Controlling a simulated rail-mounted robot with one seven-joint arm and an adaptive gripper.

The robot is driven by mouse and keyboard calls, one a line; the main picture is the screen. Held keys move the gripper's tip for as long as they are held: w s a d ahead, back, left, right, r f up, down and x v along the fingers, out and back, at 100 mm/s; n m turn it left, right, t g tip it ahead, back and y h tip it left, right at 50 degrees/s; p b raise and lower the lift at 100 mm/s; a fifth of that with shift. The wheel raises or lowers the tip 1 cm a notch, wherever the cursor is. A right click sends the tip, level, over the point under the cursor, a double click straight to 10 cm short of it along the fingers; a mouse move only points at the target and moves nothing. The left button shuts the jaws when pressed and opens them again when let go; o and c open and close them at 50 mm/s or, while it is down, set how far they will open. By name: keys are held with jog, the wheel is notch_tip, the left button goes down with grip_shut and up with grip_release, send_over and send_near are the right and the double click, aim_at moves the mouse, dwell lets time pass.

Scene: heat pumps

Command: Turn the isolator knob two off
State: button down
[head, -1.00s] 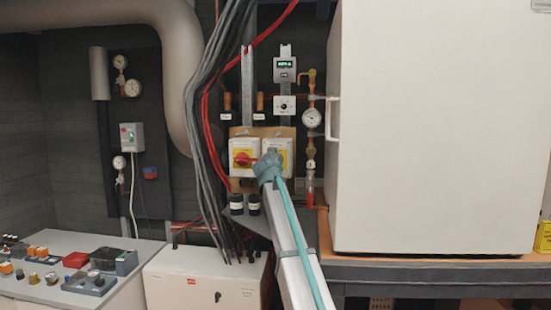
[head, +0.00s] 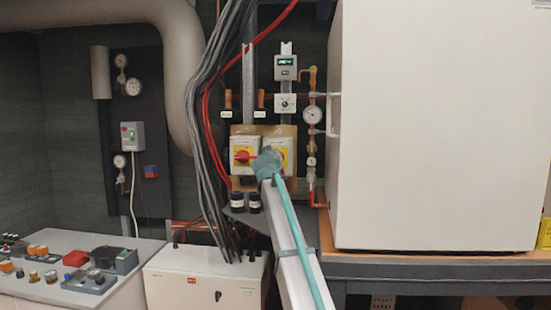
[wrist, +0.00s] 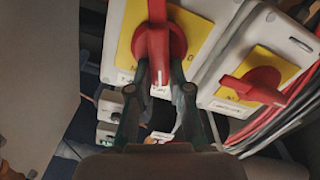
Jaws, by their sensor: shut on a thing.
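Two white isolator boxes with yellow plates sit side by side on the wall board. In the head view the left isolator's red knob (head: 243,156) lies roughly level; it also shows at the right of the upside-down wrist view (wrist: 255,86). The right isolator (head: 281,144) is partly covered by my gripper (head: 267,163). In the wrist view its red knob (wrist: 157,42) stands upright in the picture, roughly across the other knob's direction. My gripper (wrist: 158,78) is shut on this knob, one dark finger on each side. The number labels cannot be read.
Grey cables (head: 207,125) and a red hose hang left of the boxes. A gauge (head: 312,115) on copper piping and a large white cabinet (head: 430,130) stand to the right. Black-capped fittings (head: 246,202) sit below the boxes.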

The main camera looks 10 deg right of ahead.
jog(key=n+p, duration=0.1)
jog(key=n, duration=0.3)
jog(key=f+n, duration=0.1)
jog(key=n, duration=0.3)
jog(key=a+n+p, duration=0.1)
jog(key=n, duration=0.4)
jog(key=shift+w+f+p, duration=0.15)
jog(key=shift+f+p, duration=0.15)
jog(key=shift+f+n, duration=0.1)
jog(key=shift+n, duration=0.2)
jog(key=c, duration=1.1)
grip_release()
